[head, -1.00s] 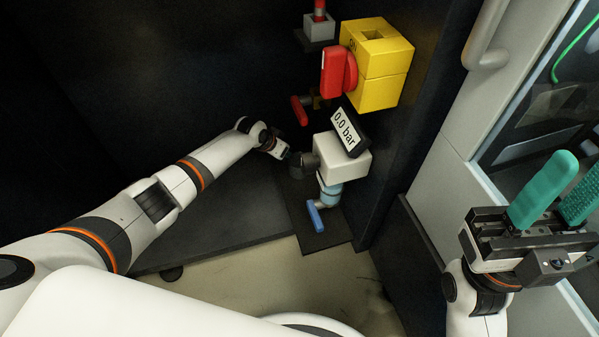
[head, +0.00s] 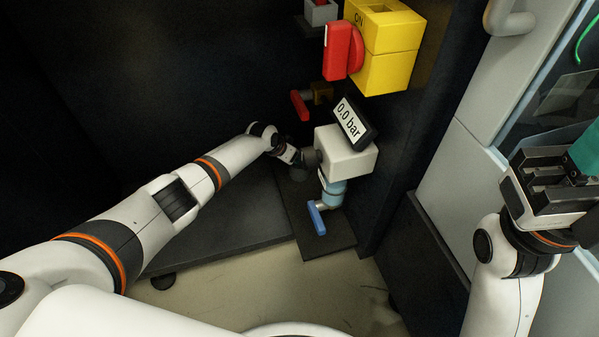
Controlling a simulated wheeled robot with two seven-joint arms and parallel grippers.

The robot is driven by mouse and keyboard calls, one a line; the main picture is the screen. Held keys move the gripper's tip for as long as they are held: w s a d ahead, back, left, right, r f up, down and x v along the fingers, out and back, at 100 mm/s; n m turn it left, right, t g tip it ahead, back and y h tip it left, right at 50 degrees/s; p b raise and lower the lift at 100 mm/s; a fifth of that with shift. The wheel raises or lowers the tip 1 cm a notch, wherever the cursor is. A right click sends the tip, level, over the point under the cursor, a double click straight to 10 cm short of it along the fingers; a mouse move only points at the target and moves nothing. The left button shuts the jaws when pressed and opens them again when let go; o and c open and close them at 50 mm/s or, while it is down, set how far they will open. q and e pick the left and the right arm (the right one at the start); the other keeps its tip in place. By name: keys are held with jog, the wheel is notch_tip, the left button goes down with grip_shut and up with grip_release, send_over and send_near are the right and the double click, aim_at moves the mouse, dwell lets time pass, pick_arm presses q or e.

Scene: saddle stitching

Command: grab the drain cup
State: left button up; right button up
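A light blue bowl (head: 333,192) hangs under a white box-shaped unit (head: 343,153) with a "0.0 bar" display (head: 352,123). I cannot tell for sure whether this bowl is the drain cup. A blue lever (head: 317,217) is below it. My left gripper (head: 298,158) is at the left side of the white unit, beside a dark round part (head: 312,158). Its fingertips are small and dark, so its opening and any contact are unclear. My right gripper (head: 585,152) is at the right edge, away from the unit.
Above the unit are a yellow box (head: 385,60) with a red knob (head: 341,50) and a red lever (head: 300,105). A dark wall stands behind. A grey door with a handle (head: 508,18) is at the right. Open floor (head: 230,295) lies below.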

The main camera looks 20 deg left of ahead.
pick_arm(q)
grip_shut()
jog(key=shift+r+p, duration=0.2)
jog(key=shift+p, duration=0.1)
